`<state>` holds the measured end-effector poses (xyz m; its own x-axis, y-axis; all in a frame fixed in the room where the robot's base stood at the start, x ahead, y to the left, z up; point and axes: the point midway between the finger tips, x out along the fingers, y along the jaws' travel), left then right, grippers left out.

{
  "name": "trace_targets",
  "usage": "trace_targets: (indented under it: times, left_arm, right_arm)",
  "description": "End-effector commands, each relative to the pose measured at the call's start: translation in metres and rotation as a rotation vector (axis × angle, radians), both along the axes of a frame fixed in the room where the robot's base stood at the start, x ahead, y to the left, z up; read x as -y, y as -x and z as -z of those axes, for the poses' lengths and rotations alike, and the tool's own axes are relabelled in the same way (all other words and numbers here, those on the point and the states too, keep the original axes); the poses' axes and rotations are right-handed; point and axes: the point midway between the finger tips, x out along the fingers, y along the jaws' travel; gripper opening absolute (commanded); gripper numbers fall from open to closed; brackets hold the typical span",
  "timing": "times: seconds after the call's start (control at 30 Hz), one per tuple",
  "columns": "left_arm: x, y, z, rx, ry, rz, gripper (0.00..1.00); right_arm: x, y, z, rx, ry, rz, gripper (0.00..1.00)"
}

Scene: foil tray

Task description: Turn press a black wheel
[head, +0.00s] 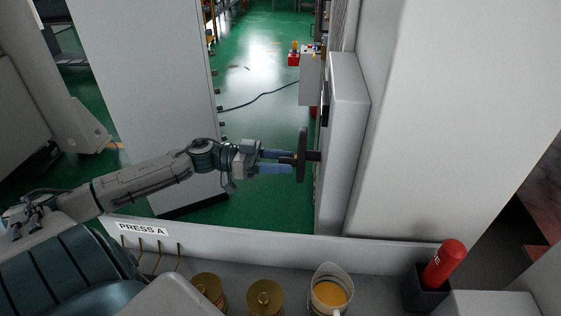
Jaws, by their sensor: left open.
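The black wheel (303,138) is seen nearly edge-on in the head view. It stands upright on a short dark shaft at the left side of a pale grey housing (347,120). My left arm reaches in from the left, and my left gripper (290,161) is open at the near face of the wheel. Its two bluish fingers point right, with their tips at the wheel around its hub. I cannot tell whether they touch it. The wheel's face and spokes are hidden by this angle. My right gripper is not in view.
A "PRESS A" label (143,228) is on a pale ledge below my arm. Brass-coloured canisters (265,298), a jug of orange liquid (331,293) and a red cylinder (444,262) in a dark holder stand along the front. A tall white panel (150,80) is behind my arm.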

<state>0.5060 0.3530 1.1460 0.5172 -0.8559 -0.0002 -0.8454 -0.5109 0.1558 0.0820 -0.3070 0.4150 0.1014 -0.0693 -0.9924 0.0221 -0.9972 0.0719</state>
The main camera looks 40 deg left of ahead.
Motion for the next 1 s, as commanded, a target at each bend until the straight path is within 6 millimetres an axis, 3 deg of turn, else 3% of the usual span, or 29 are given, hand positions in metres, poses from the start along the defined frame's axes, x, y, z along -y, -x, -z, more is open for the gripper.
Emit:
trace_targets:
  times: [0.13,0.37,0.77,1.0]
  left_arm:
    - [-0.0001,0.0000,-0.0001,0.000,0.000,0.000,0.43]
    - [-0.0002,0.0000,0.0000,0.000,0.000,0.000,0.00]
    - [-0.0004,0.0000,-0.0014,-0.033,0.020,0.001,0.00]
    - [-0.0006,-0.0003,-0.0070,-0.150,0.090,0.001,0.00]
  right_arm:
    - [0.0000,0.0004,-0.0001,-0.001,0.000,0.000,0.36]
    - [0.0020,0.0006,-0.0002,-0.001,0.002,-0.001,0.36]
    - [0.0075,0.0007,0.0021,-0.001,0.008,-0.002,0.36]
    - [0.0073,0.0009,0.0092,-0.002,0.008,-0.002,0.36]
